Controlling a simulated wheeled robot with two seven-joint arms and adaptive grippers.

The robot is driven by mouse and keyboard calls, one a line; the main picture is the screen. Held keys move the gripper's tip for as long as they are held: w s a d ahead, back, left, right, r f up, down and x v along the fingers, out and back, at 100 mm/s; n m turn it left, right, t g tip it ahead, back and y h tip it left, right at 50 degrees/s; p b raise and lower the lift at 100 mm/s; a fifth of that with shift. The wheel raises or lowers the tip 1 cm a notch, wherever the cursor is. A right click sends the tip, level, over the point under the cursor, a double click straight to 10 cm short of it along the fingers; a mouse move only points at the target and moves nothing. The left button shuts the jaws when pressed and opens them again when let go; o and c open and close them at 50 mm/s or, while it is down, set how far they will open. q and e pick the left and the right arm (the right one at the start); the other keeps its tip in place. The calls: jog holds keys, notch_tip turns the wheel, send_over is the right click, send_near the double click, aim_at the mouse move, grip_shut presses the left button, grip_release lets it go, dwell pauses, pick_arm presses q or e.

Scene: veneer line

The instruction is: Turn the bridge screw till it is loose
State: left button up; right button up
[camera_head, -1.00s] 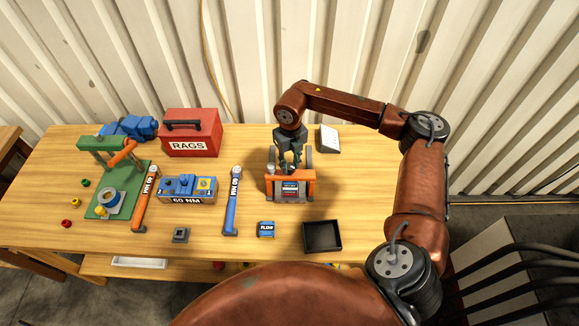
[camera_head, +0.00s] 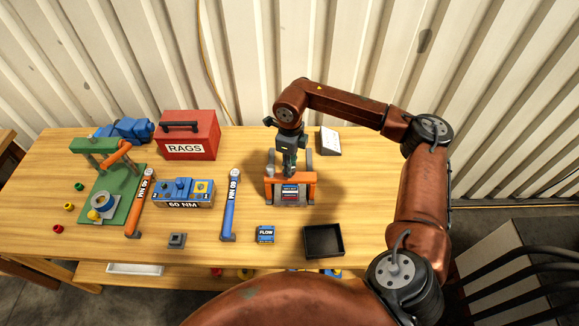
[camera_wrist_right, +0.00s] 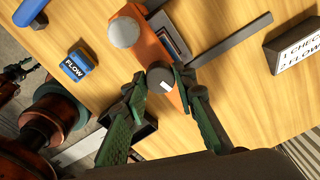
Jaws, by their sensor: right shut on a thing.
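The bridge is an orange bar (camera_head: 303,178) on a grey fixture at the right of the table. It also shows in the wrist view (camera_wrist_right: 152,48). The bridge screw, a round grey head with a pale line across it (camera_wrist_right: 160,79), is on the orange bar. My right gripper (camera_head: 289,171) points down over the bridge. In the wrist view its fingertips (camera_wrist_right: 163,83) are shut on the screw head, one on each side. In the head view the gripper hides the screw.
A grey round knob (camera_wrist_right: 123,32) is beside the screw on the bridge. A blue FLOW box (camera_head: 265,235) and a black tray (camera_head: 323,240) lie in front. A blue wrench (camera_head: 230,205) lies left. A white sign (camera_head: 330,141) stands behind on the right.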

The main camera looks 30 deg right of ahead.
dwell(0.5)
jog(key=o, duration=1.2)
jog(key=shift+c, duration=0.2)
notch_tip(320, 180, up, 12)
